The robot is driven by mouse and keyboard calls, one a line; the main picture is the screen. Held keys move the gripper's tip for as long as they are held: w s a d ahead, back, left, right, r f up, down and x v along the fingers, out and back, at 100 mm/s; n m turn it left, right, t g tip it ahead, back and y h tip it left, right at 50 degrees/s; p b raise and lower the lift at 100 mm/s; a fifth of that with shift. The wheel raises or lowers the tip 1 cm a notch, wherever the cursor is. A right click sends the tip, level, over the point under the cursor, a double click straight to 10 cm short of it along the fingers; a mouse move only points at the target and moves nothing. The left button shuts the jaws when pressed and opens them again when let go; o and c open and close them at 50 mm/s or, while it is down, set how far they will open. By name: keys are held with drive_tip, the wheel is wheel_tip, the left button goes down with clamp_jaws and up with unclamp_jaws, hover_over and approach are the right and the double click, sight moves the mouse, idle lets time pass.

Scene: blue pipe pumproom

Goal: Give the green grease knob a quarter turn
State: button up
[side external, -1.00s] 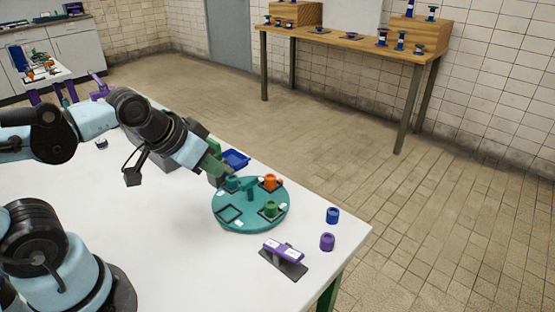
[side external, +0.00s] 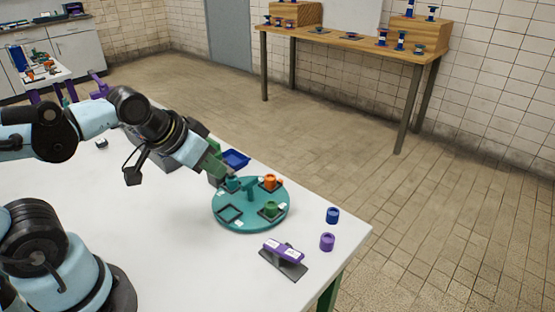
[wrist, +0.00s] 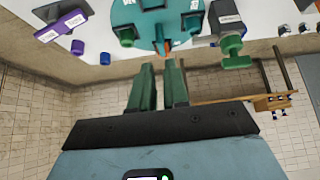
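A green knob (wrist: 232,45) sticks out of a grey box (wrist: 205,30) with a white label, to the right of my fingers in the wrist view. In the side view the grey box is mostly hidden behind my arm, and a bit of green (side external: 214,146) shows just beyond it. My gripper (wrist: 160,65) has two green fingers, apart with a narrow gap and nothing visibly held between them. My fingers appear clear of the green knob.
A round teal disc (side external: 227,219) carries teal, orange (side external: 270,181) and green (side external: 270,208) cups. Blue (side external: 332,215) and purple (side external: 327,241) cups and a purple-topped stand (side external: 284,256) sit near the table's right edge.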

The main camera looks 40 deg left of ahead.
drive_tip(key=o, duration=0.4)
drive_tip(key=w+a+r+n+g, duration=0.1)
drive_tip(key=r+n, duration=0.1)
drive_tip(key=w+a+r+n+g, duration=0.1)
drive_tip(key=w+a+r+n, duration=0.1)
drive_tip(key=n, duration=0.1)
drive_tip(key=w+a+r+n+g, duration=0.1)
drive_tip(key=a+r+n, duration=0.1)
drive_tip(key=n, duration=0.1)
drive_tip(key=shift+w+y, duration=0.3)
drive_tip(key=shift+w, duration=0.1)
wheel_tip(320, 180, up, 4)
drive_tip(key=n+g, duration=0.4)
drive_tip(key=n, duration=0.6)
hover_over(213, 141)
wheel_tip(213, 141, down, 12)
drive_tip(key=shift+a+f, duration=0.1)
drive_tip(key=shift+f, duration=0.15)
clamp_jaws()
